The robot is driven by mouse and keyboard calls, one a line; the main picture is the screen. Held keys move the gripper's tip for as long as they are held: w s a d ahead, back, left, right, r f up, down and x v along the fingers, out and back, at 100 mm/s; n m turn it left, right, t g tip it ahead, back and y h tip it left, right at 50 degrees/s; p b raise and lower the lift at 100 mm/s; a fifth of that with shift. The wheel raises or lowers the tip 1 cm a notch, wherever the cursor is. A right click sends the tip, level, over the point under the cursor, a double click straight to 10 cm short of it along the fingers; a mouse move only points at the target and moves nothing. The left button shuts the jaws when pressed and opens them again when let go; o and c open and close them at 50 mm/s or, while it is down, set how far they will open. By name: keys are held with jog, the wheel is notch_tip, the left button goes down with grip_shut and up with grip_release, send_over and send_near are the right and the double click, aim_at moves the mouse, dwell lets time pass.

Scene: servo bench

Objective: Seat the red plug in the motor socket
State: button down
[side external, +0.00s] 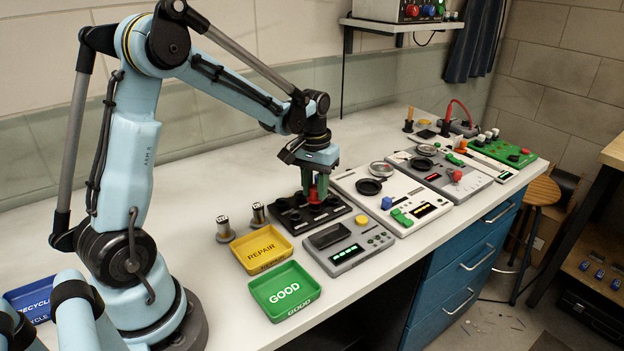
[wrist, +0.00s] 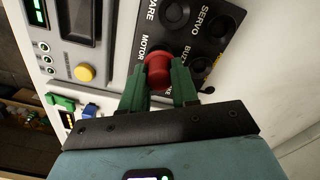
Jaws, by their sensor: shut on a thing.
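The red plug (wrist: 159,70) is between the two green fingers of my gripper (wrist: 160,85), which is shut on it. In the wrist view the plug is over the black socket board (wrist: 215,55), right beside the MOTOR label. The plug and fingers hide the socket there, so I cannot tell whether the plug is in it or above it. In the side view my gripper (side external: 316,188) points down at the board (side external: 290,214), and the plug (side external: 318,193) shows as a small red patch just above its sockets.
A yellow REPAIR tray (side external: 262,250) and green GOOD tray (side external: 285,291) stand in front. A grey tester (side external: 347,247) and a white panel (side external: 380,198) sit beside the board. Two metal cylinders (side external: 224,230) stand left of it. The bench behind the board is clear.

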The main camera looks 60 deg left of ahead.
jog(key=shift+f, duration=1.05)
dwell(2.3)
jog(key=c, duration=0.8)
grip_release()
jog(key=shift+r, duration=0.15)
jog(key=shift+r, duration=2.4)
jog(key=shift+r, duration=2)
